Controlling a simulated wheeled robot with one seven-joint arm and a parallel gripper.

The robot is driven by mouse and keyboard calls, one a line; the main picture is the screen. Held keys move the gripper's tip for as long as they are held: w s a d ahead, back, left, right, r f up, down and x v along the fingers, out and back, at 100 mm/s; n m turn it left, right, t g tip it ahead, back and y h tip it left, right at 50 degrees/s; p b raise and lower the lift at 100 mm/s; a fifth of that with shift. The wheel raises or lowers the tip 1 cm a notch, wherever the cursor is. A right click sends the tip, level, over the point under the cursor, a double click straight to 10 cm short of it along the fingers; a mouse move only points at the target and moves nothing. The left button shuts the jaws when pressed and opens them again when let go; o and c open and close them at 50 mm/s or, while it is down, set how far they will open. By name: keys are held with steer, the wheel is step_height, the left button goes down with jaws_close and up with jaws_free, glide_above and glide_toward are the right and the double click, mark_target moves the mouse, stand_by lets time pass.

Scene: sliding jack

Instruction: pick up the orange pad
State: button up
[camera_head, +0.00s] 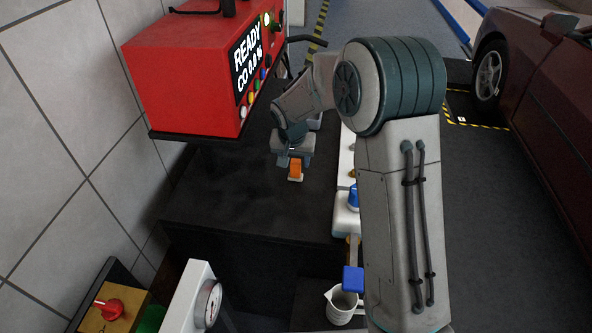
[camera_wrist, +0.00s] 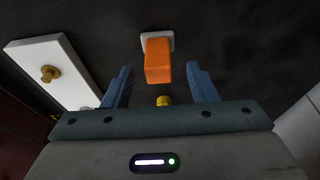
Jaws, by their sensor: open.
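The orange pad (camera_head: 295,168) is a small orange block on a pale base, on the dark top of a bench. In the wrist view the orange pad (camera_wrist: 158,62) stands just past the fingertips, roughly centred in the gap. My gripper (camera_head: 292,158) is directly over or beside the pad in the head view; the exact distance cannot be told. In the wrist view my gripper (camera_wrist: 159,80) shows two blue fingers spread wide with nothing clamped between them. My arm hides part of the bench to the right.
A red analyser box (camera_head: 185,75) with a lit screen stands on a shelf to the left, close to my wrist. A white panel with a brass knob (camera_wrist: 50,74) lies left in the wrist view. A white jug (camera_head: 341,305) stands lower down. The dark bench top in front is clear.

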mark_target(295, 161)
steer(key=shift+p+x, duration=0.3)
steer(key=shift+x, duration=2)
steer(key=shift+d, duration=0.1)
steer(key=c, duration=1)
steer(key=shift+c, duration=0.2)
steer(key=shift+r, duration=0.2)
steer(key=shift+w+r, duration=0.1)
steer(key=shift+r, duration=0.2)
steer(key=r, duration=0.2)
steer(key=d+r, duration=0.1)
steer(key=r, duration=0.1)
steer(key=shift+s+d+b, duration=0.1)
steer(key=shift+s+b, duration=0.2)
steer(key=shift+b, duration=0.1)
steer(key=s+d+r, duration=0.5)
steer(key=d+r, duration=0.1)
steer(key=d, duration=0.3)
steer(key=shift+b, duration=0.45)
steer(key=shift+s, duration=0.15)
